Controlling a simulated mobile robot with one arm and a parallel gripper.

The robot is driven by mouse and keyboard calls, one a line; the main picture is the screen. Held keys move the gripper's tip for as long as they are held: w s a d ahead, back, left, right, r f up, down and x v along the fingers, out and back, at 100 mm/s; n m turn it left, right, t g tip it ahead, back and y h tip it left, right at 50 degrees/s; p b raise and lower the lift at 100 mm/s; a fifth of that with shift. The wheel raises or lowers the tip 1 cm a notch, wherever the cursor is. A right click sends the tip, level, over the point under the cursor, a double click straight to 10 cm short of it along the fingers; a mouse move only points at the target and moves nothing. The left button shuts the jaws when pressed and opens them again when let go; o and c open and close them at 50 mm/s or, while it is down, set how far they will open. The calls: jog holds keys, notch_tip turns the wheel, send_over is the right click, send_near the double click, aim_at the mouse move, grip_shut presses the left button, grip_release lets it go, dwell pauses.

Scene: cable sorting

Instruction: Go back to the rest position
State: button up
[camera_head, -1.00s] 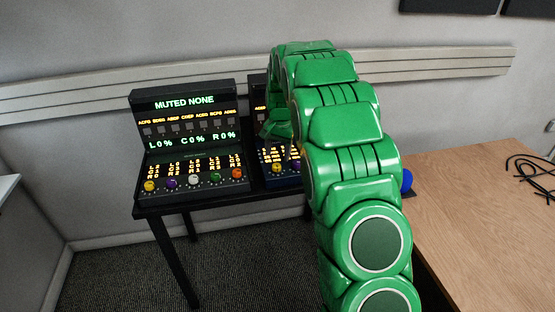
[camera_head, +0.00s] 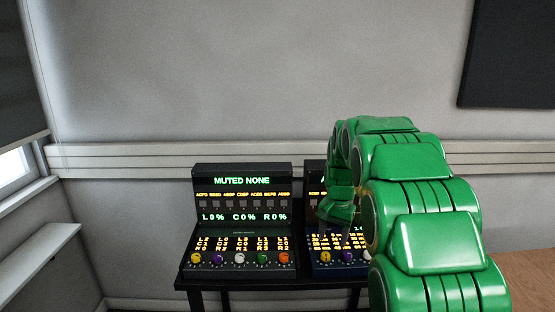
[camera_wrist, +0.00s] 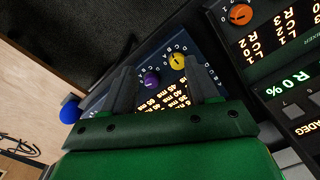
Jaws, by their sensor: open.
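My green arm reaches from the lower right in the head view. Its gripper (camera_wrist: 160,68) shows in the wrist view with two dark fingers apart and nothing between them. Beyond the fingers is a dark blue panel (camera_wrist: 150,60) with a purple knob (camera_wrist: 151,79), a yellow knob (camera_wrist: 177,62) and lit yellow text. In the head view this panel (camera_head: 340,268) sits on a black table, partly hidden by my arm. I cannot tell whether the fingers touch it.
A black console (camera_head: 242,222) with several coloured knobs and a screen reading "MUTED NONE" stands left of the panel. A wooden desk (camera_head: 530,272) is at the right. A blue round object (camera_wrist: 69,112) and dark cables (camera_wrist: 18,146) show in the wrist view.

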jog(key=s+a+r+n, duration=0.1)
jog(key=s+r, duration=0.2)
jog(key=s, duration=0.4)
jog(key=s+r+n, duration=0.1)
jog(key=s+r, duration=0.2)
jog(key=s, duration=0.4)
jog(key=s+a+f+n+g, duration=0.1)
jog(key=s+n, duration=0.3)
jog(key=s, duration=2.8)
jog(key=shift+s+a+g, duration=0.3)
jog(key=shift+a+g, duration=0.1)
jog(key=shift+a, duration=0.15)
